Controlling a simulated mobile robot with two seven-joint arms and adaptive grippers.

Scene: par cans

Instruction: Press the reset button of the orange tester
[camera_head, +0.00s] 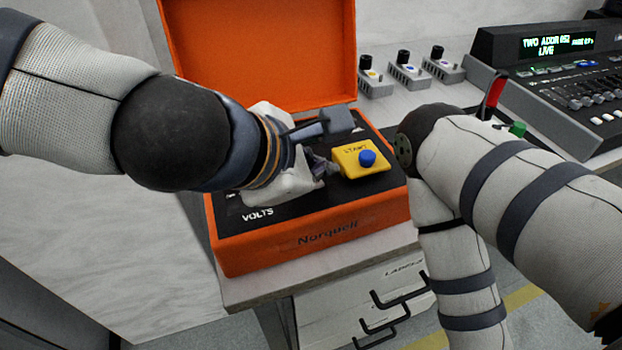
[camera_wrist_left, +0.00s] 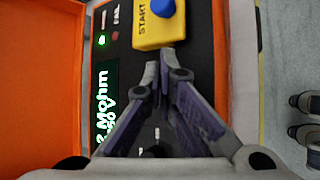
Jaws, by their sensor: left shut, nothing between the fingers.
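The orange tester (camera_head: 300,248) stands with its lid (camera_head: 260,50) open on a bench. It also shows in the left wrist view (camera_wrist_left: 221,60). A yellow block (camera_head: 350,162) marked START with a blue button (camera_head: 367,158) sits on its black panel; the block shows in the wrist view too (camera_wrist_left: 150,32). My left gripper (camera_head: 322,166) is shut and empty over the panel, just left of the yellow block. In the wrist view its fingertips (camera_wrist_left: 164,72) point at the block's near edge; I cannot tell if they touch anything. No button labelled reset is readable; my gripper hides part of the panel.
A lit green display (camera_wrist_left: 105,105) and a green lamp (camera_wrist_left: 102,40) show on the panel. Several small knob boxes (camera_head: 408,72) and a lighting console (camera_head: 550,70) stand behind and right. My right arm crosses the right side. Drawers (camera_head: 365,305) are below the bench.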

